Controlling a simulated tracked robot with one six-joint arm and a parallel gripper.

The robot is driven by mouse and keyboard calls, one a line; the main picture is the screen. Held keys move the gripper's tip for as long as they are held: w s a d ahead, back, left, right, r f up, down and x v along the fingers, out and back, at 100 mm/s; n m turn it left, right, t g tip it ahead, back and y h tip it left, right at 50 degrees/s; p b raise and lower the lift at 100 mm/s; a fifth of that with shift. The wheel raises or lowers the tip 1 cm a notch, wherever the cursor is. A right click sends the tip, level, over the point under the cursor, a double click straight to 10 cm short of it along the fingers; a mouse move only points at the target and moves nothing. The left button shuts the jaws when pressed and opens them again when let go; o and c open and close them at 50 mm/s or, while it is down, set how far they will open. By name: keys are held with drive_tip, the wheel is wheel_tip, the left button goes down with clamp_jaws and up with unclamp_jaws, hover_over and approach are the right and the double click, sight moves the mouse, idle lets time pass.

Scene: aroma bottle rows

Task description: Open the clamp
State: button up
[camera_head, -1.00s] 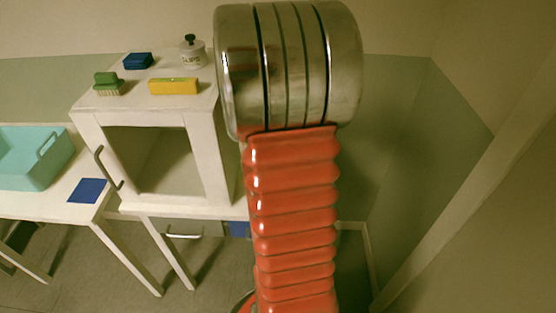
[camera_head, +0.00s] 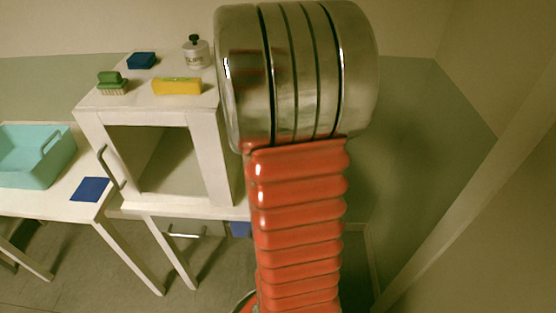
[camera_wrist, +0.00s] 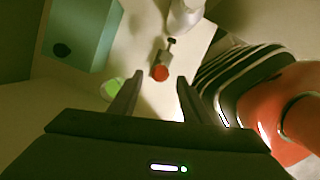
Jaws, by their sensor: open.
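My gripper (camera_wrist: 160,77) shows in the wrist view with its two dark fingers apart and nothing held between them. A small red-orange round piece (camera_wrist: 160,73) with a dark knobbed stem above it appears beyond the fingertips, in line with the gap. It lies against a pale surface (camera_wrist: 143,40); I cannot tell whether it is part of the clamp. No clamp can be clearly made out in either view. In the head view my arm fills the middle and the gripper is out of sight.
A white open-fronted cabinet (camera_head: 92,122) stands left of my arm. On its top are a blue block (camera_head: 142,61), a green brush (camera_head: 112,82), a yellow sponge (camera_head: 177,87) and a labelled bottle (camera_head: 196,53). A teal bin (camera_head: 30,160) and blue cloth (camera_head: 90,189) rest on the left table.

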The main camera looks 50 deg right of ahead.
drive_tip(key=v, duration=1)
drive_tip(key=shift+w, duration=0.1)
drive_tip(key=shift+c, duration=0.4)
